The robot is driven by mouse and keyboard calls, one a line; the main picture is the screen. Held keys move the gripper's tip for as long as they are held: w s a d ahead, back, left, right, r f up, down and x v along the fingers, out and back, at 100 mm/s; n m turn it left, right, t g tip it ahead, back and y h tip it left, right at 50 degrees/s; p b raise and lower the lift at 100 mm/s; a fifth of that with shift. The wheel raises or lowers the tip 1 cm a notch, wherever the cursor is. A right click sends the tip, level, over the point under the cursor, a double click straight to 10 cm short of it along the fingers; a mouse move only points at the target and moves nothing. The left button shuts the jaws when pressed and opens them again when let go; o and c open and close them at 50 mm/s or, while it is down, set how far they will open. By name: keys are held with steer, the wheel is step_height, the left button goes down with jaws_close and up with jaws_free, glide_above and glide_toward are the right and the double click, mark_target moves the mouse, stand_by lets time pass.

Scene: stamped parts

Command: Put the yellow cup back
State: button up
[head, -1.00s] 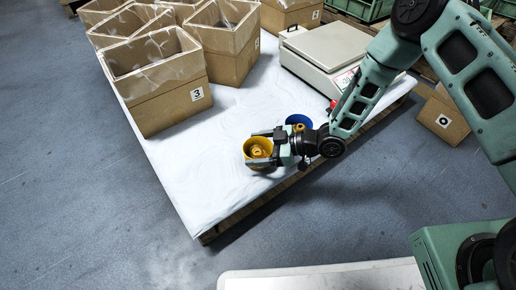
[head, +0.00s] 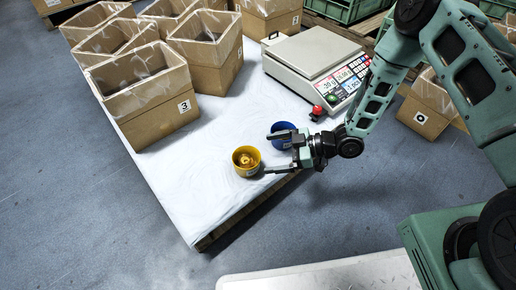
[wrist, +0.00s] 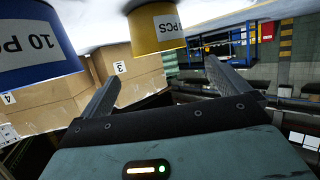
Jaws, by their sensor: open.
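The yellow cup (head: 239,165) stands upright near the front edge of the white-covered table, with small brass-coloured parts inside. It also shows in the wrist view (wrist: 157,35), upside down, with a white label ending in "PCS". My gripper (head: 267,153) is open and empty, just right of the yellow cup, its fingers pointing towards it. In the wrist view the cup lies beyond the fingertips (wrist: 162,70), clear of both. The blue cup (head: 284,142) stands behind and right of the yellow cup, close to my far finger. Its "10 PC" label shows in the wrist view (wrist: 35,45).
A scale (head: 315,60) with a lit panel stands at the table's back right. A red knob-like item (head: 317,113) sits before it. Several lined cardboard boxes, one marked 3 (head: 155,112), fill the back left. The white tabletop (head: 190,180) left of the yellow cup is clear.

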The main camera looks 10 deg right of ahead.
step_height(320, 180, up, 17)
steer(key=d+m+t+h, duration=0.1)
steer(key=m+h, duration=0.3)
steer(key=h, duration=0.5)
steer(key=s+d+r+m+g+h, duration=0.1)
steer(key=s+r+m+h, duration=0.1)
steer(key=s+r, duration=0.4)
steer(key=s+d+r+m+g+h, duration=0.1)
steer(key=s+r, duration=0.5)
steer(key=s, duration=1)
steer(key=shift+s+d+r+m+g+h+p, duration=0.15)
steer(key=shift+s+d+m+g+h+p, duration=0.15)
steer(key=shift+m+g+h, duration=0.4)
step_height(320, 180, up, 50)
steer(key=p, duration=5)
